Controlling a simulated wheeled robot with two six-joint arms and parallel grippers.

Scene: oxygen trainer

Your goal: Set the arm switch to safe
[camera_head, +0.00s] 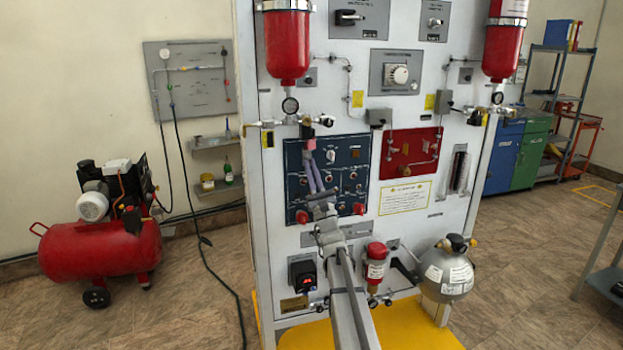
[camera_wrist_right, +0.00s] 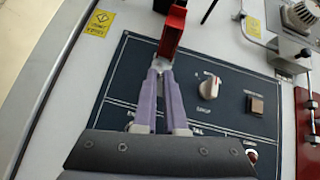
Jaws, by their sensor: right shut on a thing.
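The arm switch, with its red guard (camera_wrist_right: 172,32) standing up, is at the top left of the dark blue panel (camera_wrist_right: 222,120). The guard also shows in the head view (camera_head: 306,132), above the fingertips. My right gripper (camera_wrist_right: 162,68) is shut on the arm switch just below the guard. Its purple fingers hide most of the lever, so I cannot tell its position. In the head view my right gripper (camera_head: 312,158) reaches up to the panel from below. My left gripper is not in view.
A white rotary knob (camera_wrist_right: 209,88) and a square brown button (camera_wrist_right: 256,104) sit right of the fingers. Red knobs (camera_head: 301,216) line the panel's lower part. A red panel (camera_head: 418,137) is to the right. A red cylinder (camera_head: 288,48) hangs above.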

